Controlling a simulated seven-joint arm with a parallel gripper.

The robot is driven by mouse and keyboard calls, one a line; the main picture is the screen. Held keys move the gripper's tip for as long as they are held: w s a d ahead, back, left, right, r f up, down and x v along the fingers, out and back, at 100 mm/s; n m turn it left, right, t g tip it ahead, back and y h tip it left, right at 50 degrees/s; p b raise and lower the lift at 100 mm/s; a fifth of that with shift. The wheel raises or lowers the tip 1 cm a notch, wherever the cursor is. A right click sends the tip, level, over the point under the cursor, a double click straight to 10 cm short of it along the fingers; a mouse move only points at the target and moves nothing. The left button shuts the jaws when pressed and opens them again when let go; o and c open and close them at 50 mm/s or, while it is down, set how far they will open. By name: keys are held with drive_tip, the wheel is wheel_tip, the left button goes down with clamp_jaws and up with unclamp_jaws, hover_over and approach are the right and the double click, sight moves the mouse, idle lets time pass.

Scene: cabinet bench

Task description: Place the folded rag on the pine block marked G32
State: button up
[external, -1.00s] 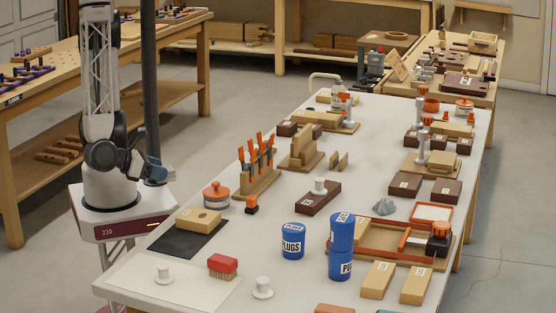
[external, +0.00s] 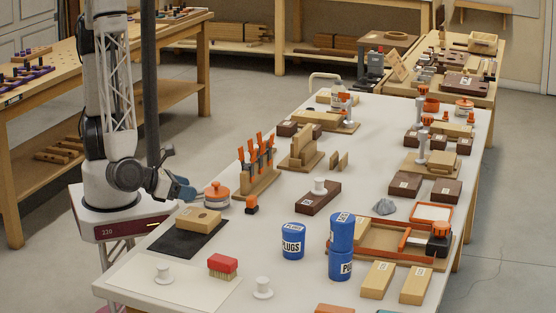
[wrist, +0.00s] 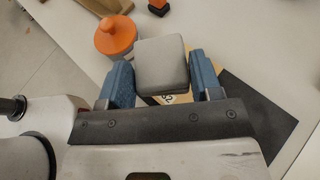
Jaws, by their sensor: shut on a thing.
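My gripper (wrist: 162,82) has blue fingers on both sides of a grey, soft-edged folded rag (wrist: 162,63), and is shut on it. In the external view my gripper (external: 183,189) is in the air at the left edge of the bench, left of the orange-lidded pot; the rag cannot be made out there. In the wrist view the pine block (wrist: 180,98) is largely hidden behind the rag and fingers; part of a label, seemingly ending in 32, shows.
The orange-lidded pot (external: 217,194) stands close beside my gripper. The black mat (external: 180,241) lies under the pine block.

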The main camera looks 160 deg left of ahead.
sight(185, 202)
drive_tip(key=shift+w+a+f, duration=0.1)
drive_tip(key=shift+w+a, duration=0.05)
drive_tip(key=shift+w, duration=0.35)
drive_tip(key=shift+w+a, duration=0.15)
drive_tip(key=shift+w, duration=0.3)
drive_tip(key=shift+f, duration=0.15)
drive_tip(key=shift+f, duration=1.65)
drive_tip(key=shift+f, duration=0.1)
drive_tip(key=o, duration=0.9)
drive_tip(key=shift+d+r, duration=0.1)
drive_tip(key=shift+r, duration=0.1)
drive_tip(key=v, duration=1.1)
drive_tip(key=shift+d, duration=0.4)
